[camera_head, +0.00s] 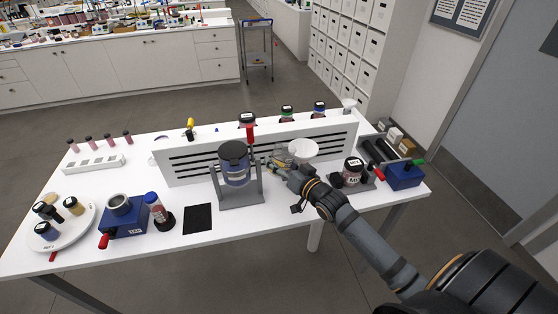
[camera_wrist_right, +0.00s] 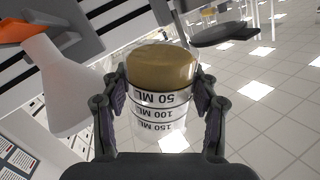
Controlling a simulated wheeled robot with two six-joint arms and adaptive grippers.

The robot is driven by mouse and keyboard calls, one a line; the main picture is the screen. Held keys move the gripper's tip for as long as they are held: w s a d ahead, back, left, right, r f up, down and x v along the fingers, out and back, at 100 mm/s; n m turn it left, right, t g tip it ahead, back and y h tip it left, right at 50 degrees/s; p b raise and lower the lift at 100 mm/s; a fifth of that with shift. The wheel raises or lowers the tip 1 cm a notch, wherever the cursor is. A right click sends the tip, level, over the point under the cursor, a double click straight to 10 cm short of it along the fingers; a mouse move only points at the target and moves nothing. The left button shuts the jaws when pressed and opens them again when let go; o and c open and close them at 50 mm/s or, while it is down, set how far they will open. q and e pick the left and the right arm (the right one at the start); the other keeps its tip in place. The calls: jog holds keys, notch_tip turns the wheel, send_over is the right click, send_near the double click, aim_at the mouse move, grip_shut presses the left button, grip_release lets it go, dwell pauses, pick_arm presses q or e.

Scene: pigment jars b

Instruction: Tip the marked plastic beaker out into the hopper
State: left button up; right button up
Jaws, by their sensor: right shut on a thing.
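The marked plastic beaker (camera_wrist_right: 160,112) is clear, with printed 50, 100 and 150 ML lines and ochre-brown contents at its base end. My right gripper (camera_wrist_right: 158,92) is shut around its sides. The printing reads upside down in the wrist view, where ceiling lights show low in the picture. In the head view the beaker (camera_head: 282,157) is small and partly hidden by the right gripper (camera_head: 287,168), above the table.
A grey stand with a dark blue-grey vessel (camera_head: 234,160) is close left of the gripper. A white slotted panel (camera_head: 200,166) runs behind. A labelled jar (camera_head: 352,168) and a blue box (camera_head: 404,176) stand to the right. A black mat (camera_head: 198,218) lies empty in front.

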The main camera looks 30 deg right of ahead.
aim_at(287, 157)
jog(key=shift+w+d+r+m+p, duration=0.1)
jog(key=shift+d+r+m+p, duration=0.15)
jog(key=shift+r+m+p, duration=0.35)
jog(key=shift+d+r+m+y+p, duration=0.1)
jog(key=shift+r+m+y+p, duration=0.4)
jog(key=shift+p, duration=0.6)
jog(key=shift+r+m+g+p, duration=0.3)
jog(key=shift+r+m+p, duration=0.3)
jog(key=shift+m+p, duration=0.6)
jog(key=r+m+p, duration=0.1)
jog(key=m+p, duration=0.1)
jog(key=shift+r+m+y, duration=0.3)
jog(key=shift+r, duration=0.05)
jog(key=m, duration=0.1)
jog(key=r+m, duration=0.1)
jog(key=shift+w+d+r+m+y, duration=0.1)
jog(key=shift+d+r+m+y, duration=0.2)
jog(key=shift+d+y, duration=0.1)
jog(key=shift+w+d+r+m+g+y+b, duration=0.15)
jog(key=shift+d+r+m, duration=0.15)
jog(key=shift+m, duration=0.45)
jog(key=shift+w+d+r+m+g+y+b, duration=0.1)
jog(key=shift+d+r+m+g+y+b, duration=0.1)
jog(key=shift+r+m, duration=0.4)
jog(key=shift+s+f, duration=0.1)
jog(key=shift+f, duration=0.1)
